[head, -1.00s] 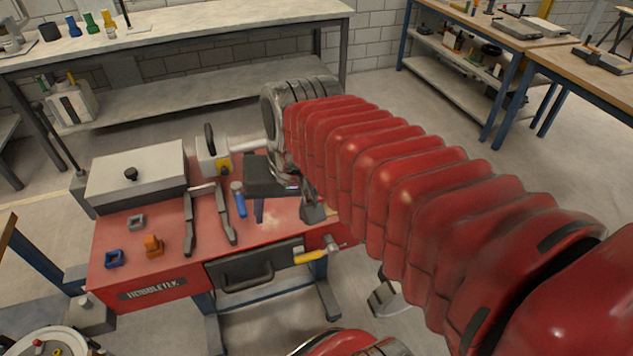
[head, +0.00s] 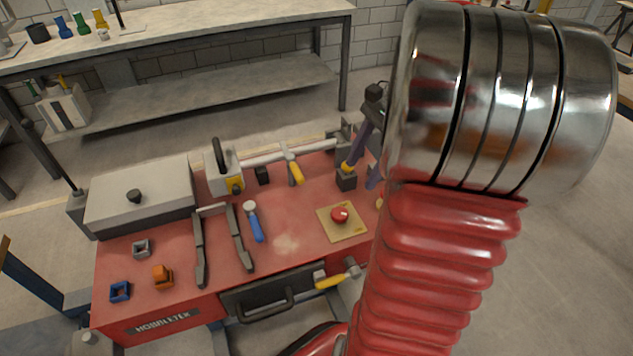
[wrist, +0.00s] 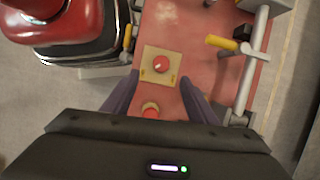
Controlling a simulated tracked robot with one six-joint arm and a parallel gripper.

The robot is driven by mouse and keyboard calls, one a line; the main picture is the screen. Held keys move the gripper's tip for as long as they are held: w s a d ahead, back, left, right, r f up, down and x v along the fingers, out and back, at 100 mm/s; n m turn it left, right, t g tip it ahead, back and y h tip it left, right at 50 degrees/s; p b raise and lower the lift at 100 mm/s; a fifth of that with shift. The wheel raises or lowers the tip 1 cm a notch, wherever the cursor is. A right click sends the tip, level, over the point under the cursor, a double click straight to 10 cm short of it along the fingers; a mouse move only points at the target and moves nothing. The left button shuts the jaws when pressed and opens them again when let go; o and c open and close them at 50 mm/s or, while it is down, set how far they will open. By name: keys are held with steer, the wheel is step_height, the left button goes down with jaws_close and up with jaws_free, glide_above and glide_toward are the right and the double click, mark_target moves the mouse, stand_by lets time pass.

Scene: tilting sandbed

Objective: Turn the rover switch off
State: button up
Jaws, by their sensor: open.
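A red round knob (head: 340,215) sits on a square tan plate (head: 328,230) near the right end of the red bench top. In the wrist view the knob (wrist: 161,63) has a pale mark on it, and the plate (wrist: 150,77) lies just beyond my fingertips. My gripper (wrist: 160,80) is open and empty, its two purple fingers spread apart above the bench. In the head view my gripper (head: 361,172) is behind the knob to the right, partly hidden by my arm. I cannot tell its exact height.
A yellow-handled valve (head: 295,170) on a pipe, a blue-handled tool (head: 253,222), black bars and a grey-lidded box (head: 140,195) occupy the bench. A yellow-handled lever (head: 335,280) juts from its front.

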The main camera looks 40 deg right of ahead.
mark_target(341, 212)
steer(key=shift+d+f+m, duration=0.25)
steer(key=shift+d+m, duration=0.25)
steer(key=shift+d, duration=0.4)
steer(key=x, duration=1.4)
steer(key=shift+w+a+r, duration=0.1)
steer(key=shift+a+r, duration=0.05)
steer(key=shift+a, duration=0.05)
steer(key=shift+c, duration=0.6)
steer(key=c, duration=0.9)
